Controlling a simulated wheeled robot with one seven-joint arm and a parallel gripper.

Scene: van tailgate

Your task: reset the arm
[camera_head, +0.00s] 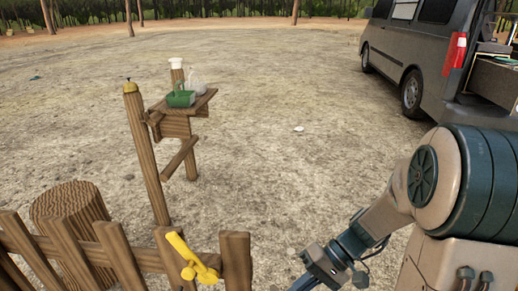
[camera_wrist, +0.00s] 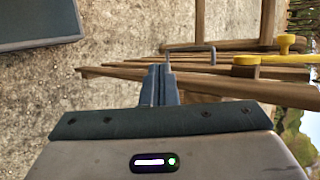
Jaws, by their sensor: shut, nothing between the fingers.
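My arm reaches in from the right in the head view, bent down toward the ground. The end of it, by my gripper, is at the bottom edge of the head view, where the fingertips are not clear. In the wrist view my gripper (camera_wrist: 161,70) shows its two fingers together, with nothing between them. Behind the fingers in that view is the wooden fence (camera_wrist: 215,82), which appears turned sideways. I cannot tell how far the fingers are from it.
The wooden fence (camera_head: 118,252) with a yellow tap-like fitting (camera_head: 190,258) stands left of my arm. Beyond it are a stump (camera_head: 72,203) and a wooden stand (camera_head: 178,128) holding a green container (camera_head: 180,99). A grey van (camera_head: 425,50) is at right. Open ground lies between.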

